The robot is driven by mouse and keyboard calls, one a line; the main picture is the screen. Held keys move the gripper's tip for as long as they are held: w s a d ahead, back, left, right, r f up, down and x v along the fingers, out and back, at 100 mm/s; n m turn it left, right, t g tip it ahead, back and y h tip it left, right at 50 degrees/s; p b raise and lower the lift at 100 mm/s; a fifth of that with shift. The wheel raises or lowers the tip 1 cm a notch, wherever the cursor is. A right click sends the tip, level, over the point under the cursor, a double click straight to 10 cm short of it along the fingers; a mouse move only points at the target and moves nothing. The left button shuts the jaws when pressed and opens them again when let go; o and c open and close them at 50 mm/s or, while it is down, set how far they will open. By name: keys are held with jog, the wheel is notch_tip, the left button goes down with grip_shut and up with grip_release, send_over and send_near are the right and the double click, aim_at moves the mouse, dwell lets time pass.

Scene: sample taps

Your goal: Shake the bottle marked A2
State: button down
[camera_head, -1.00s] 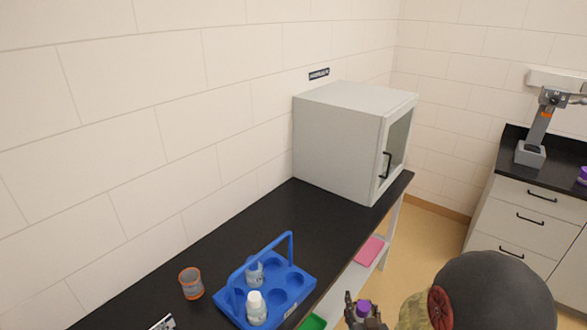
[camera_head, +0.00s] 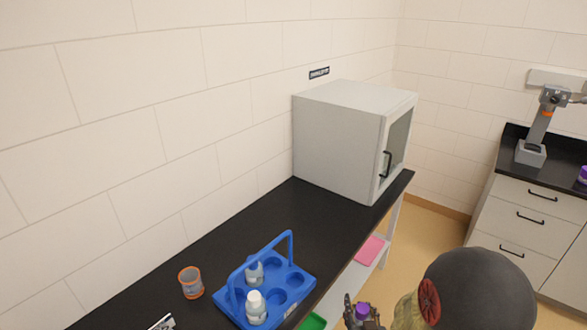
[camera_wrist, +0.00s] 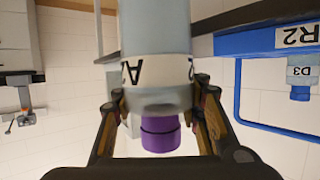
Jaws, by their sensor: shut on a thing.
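My gripper (camera_wrist: 160,115) is shut on a bottle (camera_wrist: 155,65) with a purple cap (camera_wrist: 160,135). The wrist view is upside down; in it the label shows an inverted A and part of a 2 at its edges. In the head view the gripper (camera_head: 362,322) is at the bottom edge, in front of the black bench, with the purple cap (camera_head: 362,311) upward. The bottle's body is hidden there. The bottle is held clear of the blue rack (camera_head: 307,279).
A grey cabinet (camera_head: 335,145) stands at the bench's far end.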

notch_tip(320, 180, down, 6)
jog(key=shift+r, duration=0.15)
